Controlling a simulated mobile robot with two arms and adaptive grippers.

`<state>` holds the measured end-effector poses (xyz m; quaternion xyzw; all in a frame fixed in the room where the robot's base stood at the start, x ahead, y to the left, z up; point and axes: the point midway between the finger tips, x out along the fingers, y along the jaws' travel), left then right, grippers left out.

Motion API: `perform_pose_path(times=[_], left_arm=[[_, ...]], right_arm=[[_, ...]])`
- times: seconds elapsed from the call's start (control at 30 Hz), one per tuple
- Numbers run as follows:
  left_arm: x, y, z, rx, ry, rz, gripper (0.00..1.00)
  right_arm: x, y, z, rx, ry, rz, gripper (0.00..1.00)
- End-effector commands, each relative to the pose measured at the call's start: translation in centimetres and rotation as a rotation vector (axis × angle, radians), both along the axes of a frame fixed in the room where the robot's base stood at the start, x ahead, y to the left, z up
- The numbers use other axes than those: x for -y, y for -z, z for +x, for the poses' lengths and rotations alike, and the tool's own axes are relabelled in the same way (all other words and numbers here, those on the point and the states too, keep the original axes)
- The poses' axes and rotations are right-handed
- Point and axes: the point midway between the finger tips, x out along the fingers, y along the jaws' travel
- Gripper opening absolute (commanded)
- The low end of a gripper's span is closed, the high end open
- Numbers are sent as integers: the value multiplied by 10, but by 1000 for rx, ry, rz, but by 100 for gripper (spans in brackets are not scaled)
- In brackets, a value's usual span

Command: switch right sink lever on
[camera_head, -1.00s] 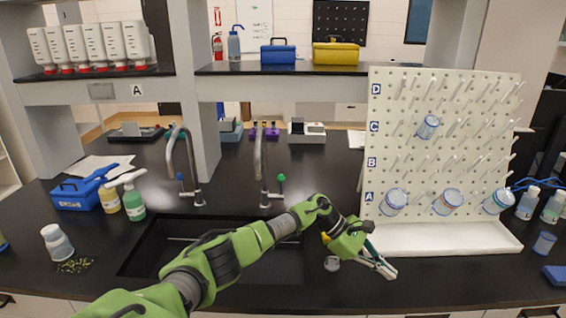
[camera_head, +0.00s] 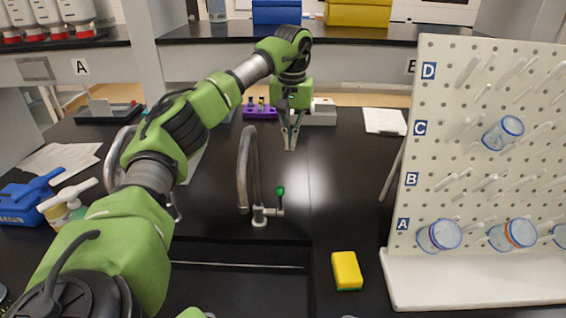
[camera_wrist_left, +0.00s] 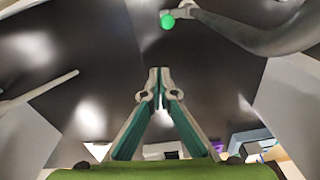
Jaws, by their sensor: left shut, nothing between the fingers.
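The right sink faucet (camera_head: 246,170) stands behind the sink, with its curved metal spout. Its lever with a green knob (camera_head: 280,191) is on the right side of the faucet base. My left gripper (camera_head: 291,147) is shut and empty, pointing down above the black counter, behind and above the lever. In the left wrist view the shut fingertips (camera_wrist_left: 158,70) point toward the green knob (camera_wrist_left: 168,21), apart from it. The left faucet is mostly hidden behind my left arm. My right gripper is not in view.
The black sink (camera_head: 240,280) lies in front of the faucet. A yellow sponge (camera_head: 346,270) lies right of it. A white pegboard (camera_head: 440,200) stands at the right. A purple rack (camera_head: 260,109) is behind. Counter right of the lever is clear.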

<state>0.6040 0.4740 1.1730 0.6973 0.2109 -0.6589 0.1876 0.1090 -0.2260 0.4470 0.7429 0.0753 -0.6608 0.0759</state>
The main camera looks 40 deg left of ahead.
Motion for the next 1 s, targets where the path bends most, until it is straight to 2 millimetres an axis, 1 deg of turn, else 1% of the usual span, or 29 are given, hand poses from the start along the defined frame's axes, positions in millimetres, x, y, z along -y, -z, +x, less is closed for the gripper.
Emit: perform_pose_path(times=[0.03,0.1,0.2,0.47,0.57,0.67,0.77,1.0], left_arm=[[-5,-4,-3,-4,4,15,0],[-9,-7,-5,-7,12,26,0],[-11,-8,-6,-11,14,31,0],[-10,-8,-6,-10,14,30,0],[-11,-4,-6,-11,13,30,0],[-12,6,-6,-14,13,30,0],[-13,23,-6,-16,14,30,0],[-17,74,-4,-15,12,29,0]], right_arm=[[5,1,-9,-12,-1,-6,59],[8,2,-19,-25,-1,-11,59],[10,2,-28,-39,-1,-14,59],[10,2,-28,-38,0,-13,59],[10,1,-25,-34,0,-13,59],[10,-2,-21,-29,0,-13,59],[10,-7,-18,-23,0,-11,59],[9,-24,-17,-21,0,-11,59]])
